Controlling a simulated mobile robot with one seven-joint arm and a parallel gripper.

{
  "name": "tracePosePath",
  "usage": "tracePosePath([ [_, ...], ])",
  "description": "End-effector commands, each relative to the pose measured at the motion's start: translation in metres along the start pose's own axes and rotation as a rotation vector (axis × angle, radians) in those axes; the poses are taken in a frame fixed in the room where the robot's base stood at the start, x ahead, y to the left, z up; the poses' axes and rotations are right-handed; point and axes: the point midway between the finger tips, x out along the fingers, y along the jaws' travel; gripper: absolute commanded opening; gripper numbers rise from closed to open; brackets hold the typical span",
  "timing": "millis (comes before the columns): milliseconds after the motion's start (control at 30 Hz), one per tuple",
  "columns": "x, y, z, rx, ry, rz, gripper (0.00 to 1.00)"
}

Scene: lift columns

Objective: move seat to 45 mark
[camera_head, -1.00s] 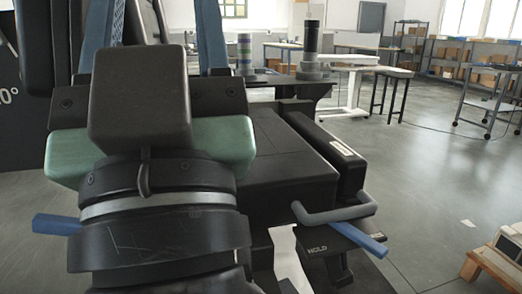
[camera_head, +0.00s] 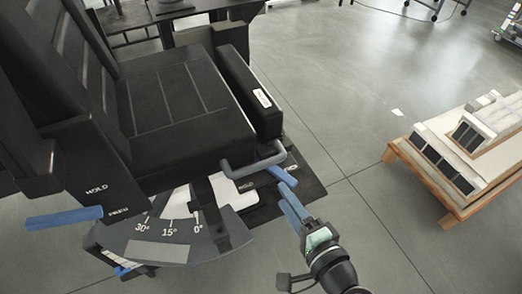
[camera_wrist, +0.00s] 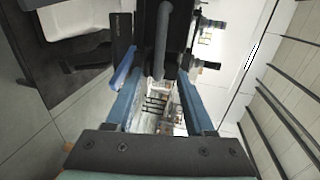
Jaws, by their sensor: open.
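The black padded seat (camera_head: 165,110) with its backrest (camera_head: 75,80) fills the left of the head view. Below its side, a curved dial (camera_head: 170,228) shows 30°, 15° and 0°; I cannot read a 45 mark. Another blue lever (camera_head: 65,218) is at the left. In the wrist view, the grey handle (camera_wrist: 161,40) shows ahead, between the fingers' lines; contact is unclear.
A wooden pallet (camera_head: 445,190) with pale blocks and dark panels stands at the right. Grey floor (camera_head: 350,130) is clear between it and the seat. Tables and shelf legs are at the far back.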

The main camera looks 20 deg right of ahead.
Motion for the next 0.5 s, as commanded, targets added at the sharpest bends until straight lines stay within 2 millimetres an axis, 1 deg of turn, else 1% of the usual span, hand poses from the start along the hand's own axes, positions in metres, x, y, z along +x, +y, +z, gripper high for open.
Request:
tracePosePath([
  [67,0.004,0.001,0.0,0.01,-0.001,-0.002,0.54],
  [167,0.018,0.001,0.0,0.007,-0.003,-0.004,0.54],
  [500,0.088,0.001,0.001,0.003,-0.003,-0.002,0.54],
])
